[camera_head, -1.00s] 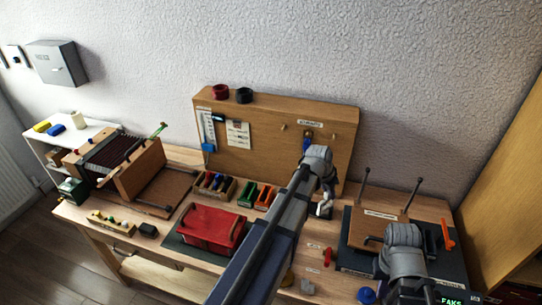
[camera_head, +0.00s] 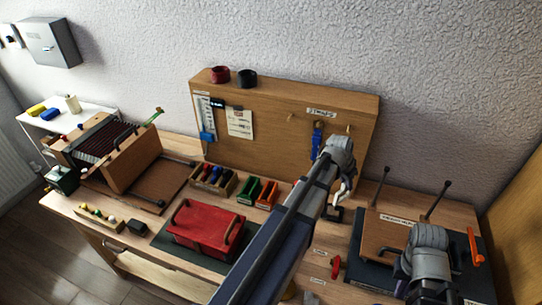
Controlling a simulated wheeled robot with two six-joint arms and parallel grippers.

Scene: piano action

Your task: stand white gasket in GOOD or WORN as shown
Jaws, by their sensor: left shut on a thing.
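My left gripper (camera_head: 340,200) is beside the lower right of the upright wooden board. It is shut on a small white piece (camera_head: 346,188), which looks like the white gasket; its outline is partly hidden by the gripper. A green bin (camera_head: 248,191) and an orange bin (camera_head: 267,195) stand side by side left of my left forearm, with small labels too tiny to read. I cannot tell which places are GOOD and WORN. My right gripper is at the lower right, with its wrist over the dark mat; its fingertips are hidden.
The upright board (camera_head: 260,140) carries a pinned card (camera_head: 240,123) and hooks. A red box (camera_head: 205,230) sits on a dark mat. A bellows unit (camera_head: 110,150) stands at left. A wooden block with two upright rods (camera_head: 395,232) is near my right arm. A red part (camera_head: 336,267) lies between.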

